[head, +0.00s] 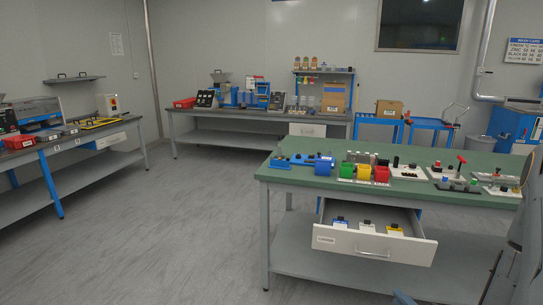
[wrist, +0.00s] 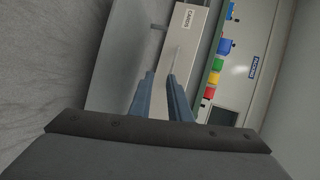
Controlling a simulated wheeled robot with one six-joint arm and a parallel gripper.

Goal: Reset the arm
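My gripper (wrist: 161,75) shows in the wrist view. Its two blue-grey fingers stand apart with nothing between them. Beyond the fingers is a pale drawer front (wrist: 187,48) with a "CARDS" label and a handle; I see no contact with it. In the head view the drawer (head: 372,247) stands pulled out under the green-topped table (head: 273,173). Blue, white and yellow items lie in it. Dark parts of my arm show at the right edge of the head view; my gripper's fingers cannot be made out there.
A long bench (head: 250,113) is at the back and another bench (head: 88,165) at the left. The floor between them is clear.

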